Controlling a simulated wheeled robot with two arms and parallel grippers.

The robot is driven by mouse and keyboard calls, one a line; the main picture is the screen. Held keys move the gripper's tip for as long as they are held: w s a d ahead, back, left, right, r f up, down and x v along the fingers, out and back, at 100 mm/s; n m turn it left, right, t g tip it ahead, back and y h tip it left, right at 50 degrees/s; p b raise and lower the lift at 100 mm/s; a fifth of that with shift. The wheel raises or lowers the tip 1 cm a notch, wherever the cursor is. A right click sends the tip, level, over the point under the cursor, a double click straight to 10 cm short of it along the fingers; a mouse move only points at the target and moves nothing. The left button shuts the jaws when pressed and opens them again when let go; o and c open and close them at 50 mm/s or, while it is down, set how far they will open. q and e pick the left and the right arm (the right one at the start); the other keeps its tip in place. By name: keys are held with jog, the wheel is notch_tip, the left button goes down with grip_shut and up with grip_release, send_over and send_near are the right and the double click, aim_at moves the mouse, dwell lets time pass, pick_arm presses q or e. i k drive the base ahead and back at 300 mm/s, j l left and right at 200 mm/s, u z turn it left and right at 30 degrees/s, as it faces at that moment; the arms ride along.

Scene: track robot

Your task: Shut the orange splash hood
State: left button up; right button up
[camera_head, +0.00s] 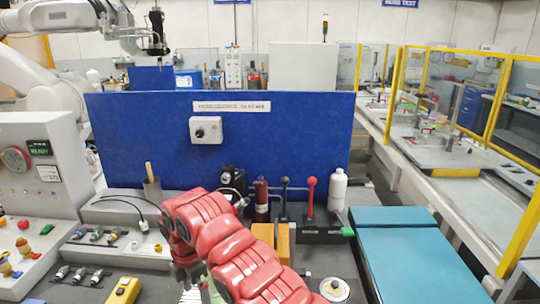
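An orange, box-like piece (284,241), which looks like the splash hood, stands on the dark bench right of centre. My red arm covers its left and lower parts, so I cannot tell how far open it is. The arm comes in from the bottom, slightly right of centre, and looks like my right one. It reaches up and left, then bends down. My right gripper (190,292) is at the bottom edge, left of the orange piece and apart from it. Its fingertips are cut off or hidden. My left gripper is not in view.
A blue panel (290,145) rises behind the bench. A red-knobbed lever (311,192) and a white bottle (338,187) stand right of the orange piece. A grey control box (40,165) is at left. A yellow block (123,290) lies at front left. A teal-topped surface (415,262) is clear.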

aim_at(282, 236)
jog(key=k, duration=1.1)
